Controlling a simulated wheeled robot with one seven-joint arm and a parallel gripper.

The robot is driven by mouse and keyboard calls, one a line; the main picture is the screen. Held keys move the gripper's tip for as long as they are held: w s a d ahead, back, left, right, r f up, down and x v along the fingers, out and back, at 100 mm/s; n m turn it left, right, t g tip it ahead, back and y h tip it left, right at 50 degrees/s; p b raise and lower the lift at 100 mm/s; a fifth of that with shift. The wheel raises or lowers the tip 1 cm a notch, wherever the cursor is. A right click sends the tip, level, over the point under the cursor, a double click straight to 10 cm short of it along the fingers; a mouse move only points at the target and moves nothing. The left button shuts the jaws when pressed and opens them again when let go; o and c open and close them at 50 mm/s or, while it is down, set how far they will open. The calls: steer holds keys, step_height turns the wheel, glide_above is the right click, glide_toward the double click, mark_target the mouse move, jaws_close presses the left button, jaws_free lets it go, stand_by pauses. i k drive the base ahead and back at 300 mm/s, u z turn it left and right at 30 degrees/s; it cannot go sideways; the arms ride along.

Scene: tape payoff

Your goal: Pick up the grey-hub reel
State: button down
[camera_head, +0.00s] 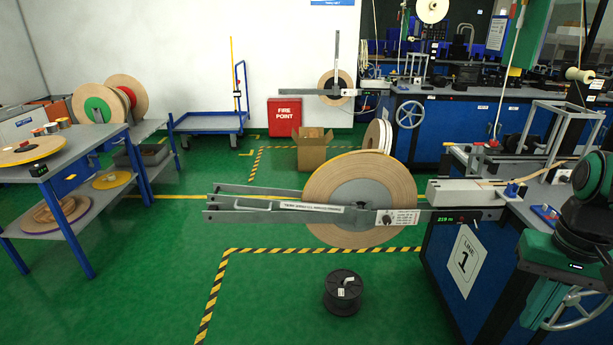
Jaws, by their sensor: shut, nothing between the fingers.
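A large tan reel with a grey hub (345,195) and a thin yellow top edge stands upright in the middle of the head view. It sits at a grey payoff frame (250,210), whose long bar crosses in front of its lower half and hides part of it. Green and black parts of my arm show at the right edge. My gripper's fingers are not in the picture.
Reels with green (97,107) and red hubs stand at the left, behind a blue-legged table (75,165). A black spool (343,292) lies on the floor before the large reel. Green floor is clear at front left.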

mark_target(361, 178)
steer(key=z, duration=0.35)
steer(key=i, duration=0.6)
steer(key=z, duration=0.55)
steer(key=i, duration=0.9)
steer(key=u, duration=0.3)
